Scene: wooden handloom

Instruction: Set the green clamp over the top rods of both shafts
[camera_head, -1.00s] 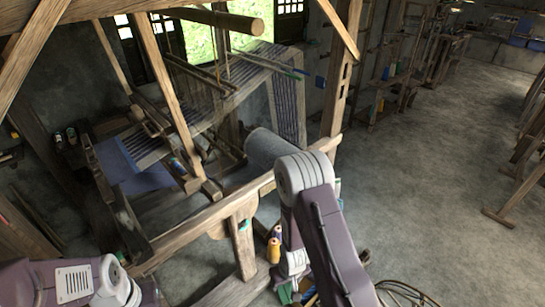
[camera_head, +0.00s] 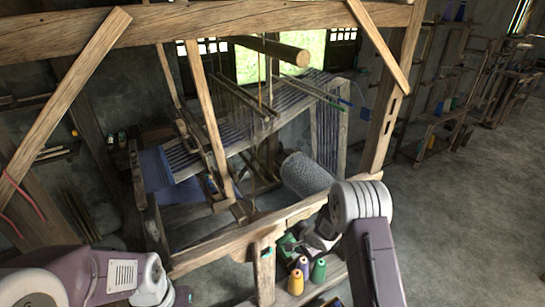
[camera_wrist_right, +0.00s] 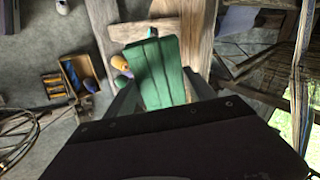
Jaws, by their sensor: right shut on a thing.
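The green clamp (camera_head: 287,245) is in my right gripper (camera_head: 313,238), above the bench with the thread cones. In the right wrist view the clamp (camera_wrist_right: 160,75) fills the space between the two fingers of the gripper (camera_wrist_right: 165,90), which is shut on it. The shafts (camera_head: 243,105) hang inside the loom, farther back and left of the clamp; their top rods are thin, and I cannot clearly tell them apart. The clamp is apart from them. Only the wrist of my left arm shows at the bottom left; its fingers are hidden.
Thread cones (camera_head: 297,281) stand on the bench below my right gripper. The loom's front beam (camera_head: 225,248) and slanted post (camera_head: 212,130) lie between me and the shafts. A grey roll (camera_head: 306,175) sits behind the beam. The floor at right (camera_head: 455,215) is clear.

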